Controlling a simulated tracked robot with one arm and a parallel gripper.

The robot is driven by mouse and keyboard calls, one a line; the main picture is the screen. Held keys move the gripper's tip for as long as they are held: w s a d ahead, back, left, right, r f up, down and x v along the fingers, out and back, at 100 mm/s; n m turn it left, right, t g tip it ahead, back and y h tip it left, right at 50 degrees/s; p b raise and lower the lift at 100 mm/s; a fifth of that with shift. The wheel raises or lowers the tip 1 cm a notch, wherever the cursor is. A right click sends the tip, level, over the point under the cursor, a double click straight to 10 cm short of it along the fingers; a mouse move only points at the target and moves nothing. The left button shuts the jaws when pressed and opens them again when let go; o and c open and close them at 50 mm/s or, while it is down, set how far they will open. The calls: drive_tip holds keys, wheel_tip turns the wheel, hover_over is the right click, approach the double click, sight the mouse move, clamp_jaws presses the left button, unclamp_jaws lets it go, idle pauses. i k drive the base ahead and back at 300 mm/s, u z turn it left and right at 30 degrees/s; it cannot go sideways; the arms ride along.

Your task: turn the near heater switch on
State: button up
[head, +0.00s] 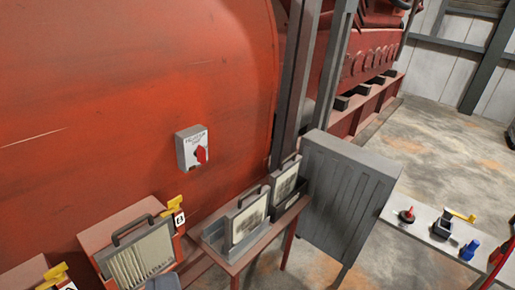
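A small grey switch box (181,152) with a white label plate is mounted on the large red curved housing, left of the picture's centre. A red switch handle (201,154) sits on its face, tilted off upright. The lettering on the plate is too small to read surely, and I cannot tell whether the handle stands at on or off. It is the only such switch in view. No gripper fingers can be made out, and nothing is seen touching the switch.
Below the switch, a red stand (265,238) holds framed filter panels. A red box with a handled grille (140,259) and yellow latches stand at lower left. A grey ribbed panel (340,195) leans right of centre. A pale bench (420,225) holds small parts. Concrete floor lies beyond.

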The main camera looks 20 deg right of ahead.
sight(200, 152)
drive_tip(key=z, duration=0.3)
drive_tip(key=i, duration=1)
drive_tip(key=u, duration=0.05)
